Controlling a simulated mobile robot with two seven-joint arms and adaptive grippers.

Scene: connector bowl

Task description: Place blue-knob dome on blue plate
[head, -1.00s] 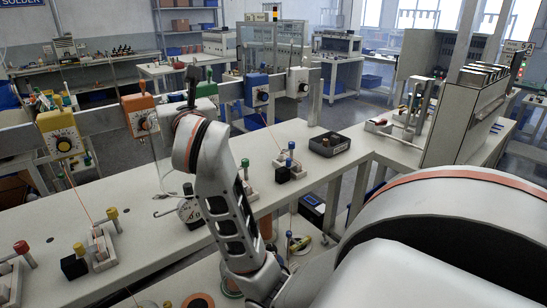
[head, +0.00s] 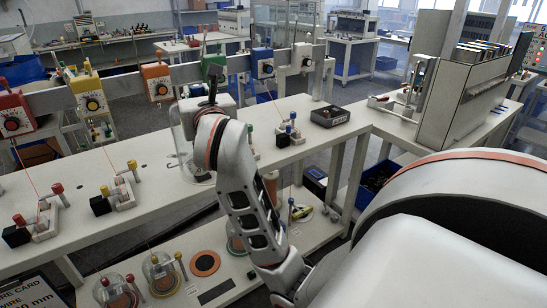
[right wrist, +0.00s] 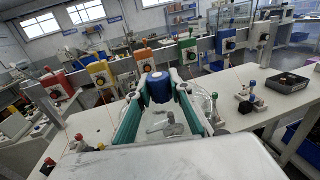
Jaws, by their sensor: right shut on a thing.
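My right gripper (right wrist: 160,78) is shut on the blue knob (right wrist: 159,90) of a clear dome. The clear wall of the blue-knob dome (right wrist: 150,124) shows between and below the fingers. In the head view the dome (head: 181,130) is a faint glass outline left of my right wrist, above the bench top; the knob is hidden there. On the lower shelf a round plate (head: 306,217) lies beside a blue-topped post (head: 291,201), with a yellow and black object on or by it. It is small, so its colour is unclear. My left gripper is not in view.
The lower shelf holds a red-knob dome (head: 118,294), a yellow-knob dome (head: 160,272), an orange disc (head: 204,263) and a green-rimmed disc (head: 236,245). The bench top (head: 150,200) above holds several terminal blocks and a dark tray (head: 330,116). A rail with coloured dial boxes stands behind.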

